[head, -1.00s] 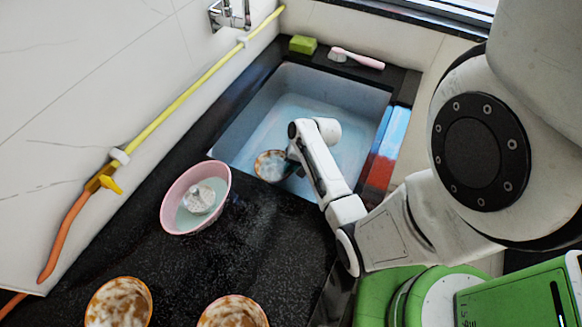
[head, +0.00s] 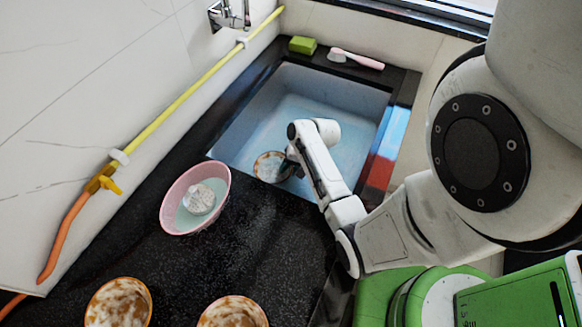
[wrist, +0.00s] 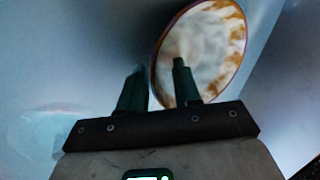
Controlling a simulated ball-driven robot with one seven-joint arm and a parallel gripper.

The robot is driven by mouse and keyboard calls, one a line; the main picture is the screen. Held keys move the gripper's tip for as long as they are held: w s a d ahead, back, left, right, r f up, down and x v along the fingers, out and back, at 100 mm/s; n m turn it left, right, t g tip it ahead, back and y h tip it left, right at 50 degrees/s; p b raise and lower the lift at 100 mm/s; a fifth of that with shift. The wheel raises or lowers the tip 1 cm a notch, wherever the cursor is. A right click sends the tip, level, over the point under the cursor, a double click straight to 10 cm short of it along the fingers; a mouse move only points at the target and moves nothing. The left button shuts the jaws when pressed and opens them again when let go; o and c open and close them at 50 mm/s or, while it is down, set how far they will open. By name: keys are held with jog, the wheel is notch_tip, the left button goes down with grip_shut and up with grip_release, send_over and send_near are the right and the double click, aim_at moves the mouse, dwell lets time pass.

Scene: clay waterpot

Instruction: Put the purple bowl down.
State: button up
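A bowl with brown and white stains sits tilted in the sink (head: 345,110), near its front wall, in the head view (head: 268,164). In the wrist view the bowl (wrist: 215,45) shows its stained inside and a thin purplish-orange rim. I take it for the purple bowl. My gripper (wrist: 158,70) is at the bowl's near rim. Its two dark fingers stand apart, one outside the rim and one in front of the inside. A gap shows between the fingers, and I see no firm grip. In the head view my arm partly hides the gripper (head: 291,163).
A pink tub (head: 168,207) with water and a whitish object stands left of the sink. Two stained bowls (head: 118,303) (head: 232,312) stand on the black counter (head: 190,265). A green sponge (head: 303,45) and pink brush (head: 357,59) lie behind the sink.

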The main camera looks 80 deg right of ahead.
jog(key=p+v, duration=0.1)
jog(key=v, duration=1.1)
dwell(1.3)
